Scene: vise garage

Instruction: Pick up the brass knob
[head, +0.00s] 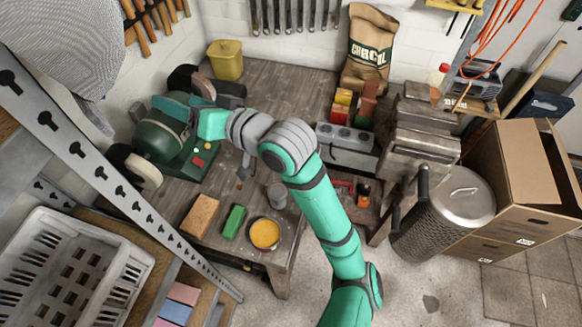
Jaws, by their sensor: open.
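I cannot make out a brass knob for certain anywhere in the head view. My arm reaches up and left across the wooden workbench (285,85). My gripper (180,100) is open, above or beside the green bench grinder (160,137) at the bench's left side. The gripper and forearm hide part of the grinder and the bench behind it. I cannot tell whether anything lies between the fingers. On the bench's front part are a tan block (200,215), a green block (234,221), a round dish with yellow contents (265,234) and a grey cup (277,195).
A yellow bin (226,60) and a charcoal bag (369,48) stand at the back. A grey metal vise or machine (420,135) is on the right. A perforated metal drum (450,215) and cardboard boxes (520,175) stand right of the bench. A slotted post (90,160) crosses the left.

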